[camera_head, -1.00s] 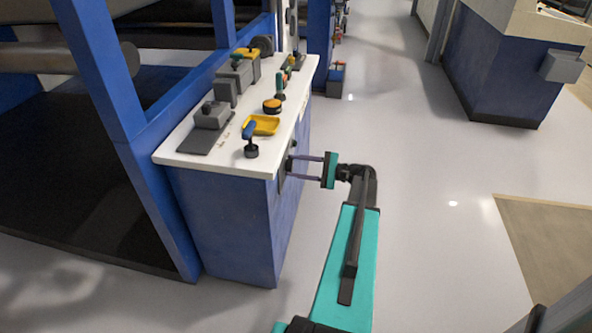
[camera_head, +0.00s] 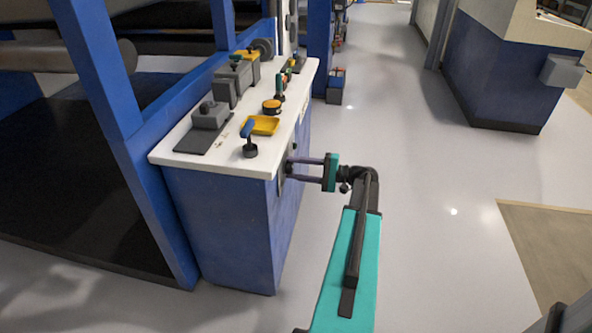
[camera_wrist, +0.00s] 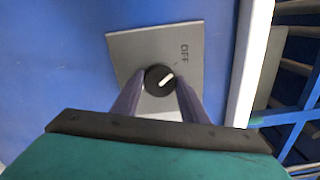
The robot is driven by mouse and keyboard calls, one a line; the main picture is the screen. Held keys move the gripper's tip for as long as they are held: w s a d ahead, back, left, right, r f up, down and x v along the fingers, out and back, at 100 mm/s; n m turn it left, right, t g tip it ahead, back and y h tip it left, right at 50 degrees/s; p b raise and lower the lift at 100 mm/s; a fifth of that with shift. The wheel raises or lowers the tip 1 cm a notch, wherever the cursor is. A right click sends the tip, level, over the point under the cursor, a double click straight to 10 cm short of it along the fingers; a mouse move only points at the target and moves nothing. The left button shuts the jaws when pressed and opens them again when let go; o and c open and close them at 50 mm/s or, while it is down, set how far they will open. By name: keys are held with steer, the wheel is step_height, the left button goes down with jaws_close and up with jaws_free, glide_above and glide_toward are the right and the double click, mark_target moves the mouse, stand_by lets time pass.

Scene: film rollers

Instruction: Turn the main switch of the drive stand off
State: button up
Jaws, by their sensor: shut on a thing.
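The main switch is a round black knob (camera_wrist: 159,79) with a white pointer, on a grey plate (camera_wrist: 125,48) lettered OFF. The plate is on the blue side of the drive stand (camera_head: 225,225). In the wrist view the pointer slants to the upper right, roughly towards the lettering. My gripper (camera_wrist: 158,92) is shut on the knob, one purple finger on each side of it. In the head view my gripper (camera_head: 291,168) reaches the stand's right side, just below the white top; the knob is too small to make out there.
A blue frame post (camera_head: 112,75) stands to the left. The grey floor to the right is open, up to a blue cabinet (camera_head: 505,85).

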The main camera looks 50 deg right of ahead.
steer(key=o, duration=1)
steer(key=shift+o, duration=0.2)
steer(key=shift+s, duration=0.1)
